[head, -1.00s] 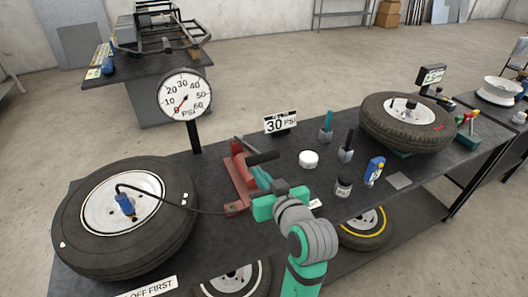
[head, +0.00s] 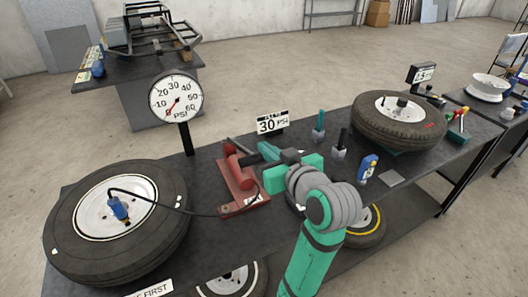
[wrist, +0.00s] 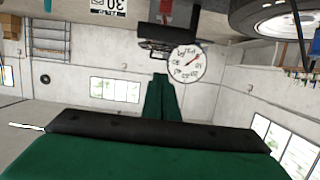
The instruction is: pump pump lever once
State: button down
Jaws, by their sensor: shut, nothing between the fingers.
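The red pump (head: 240,185) lies on the dark bench between the left wheel and my arm. Its black lever grip (head: 250,159) is beside my fingertips in the head view; the grip also shows in the wrist view (wrist: 165,38), beyond the fingers. My gripper (head: 268,151) is shut and empty, at the pump's right side; the green fingers (wrist: 164,95) show from behind in the wrist view. I cannot tell whether they touch the lever. The gauge (head: 176,99) stands behind the pump, its red needle in the low part of the dial.
A tire (head: 118,222) with a blue valve fitting (head: 118,208) and a hose lies at left. A "30 PSI" sign (head: 272,122) and tool holders stand behind my gripper. A blue bottle (head: 368,168) and another tire (head: 400,121) are at right.

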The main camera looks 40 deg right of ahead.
send_over(257, 159)
jog(key=w, duration=0.2)
jog(key=shift+s+d+f, duration=0.15)
jog(key=shift+s+f, duration=0.05)
jog(key=shift+f, duration=0.8)
jog(key=shift+s+f, duration=0.3)
jog(key=shift+f, duration=0.45)
jog(key=shift+s+f, duration=0.25)
jog(key=shift+f, duration=0.5)
jog(key=shift+s+f, duration=0.25)
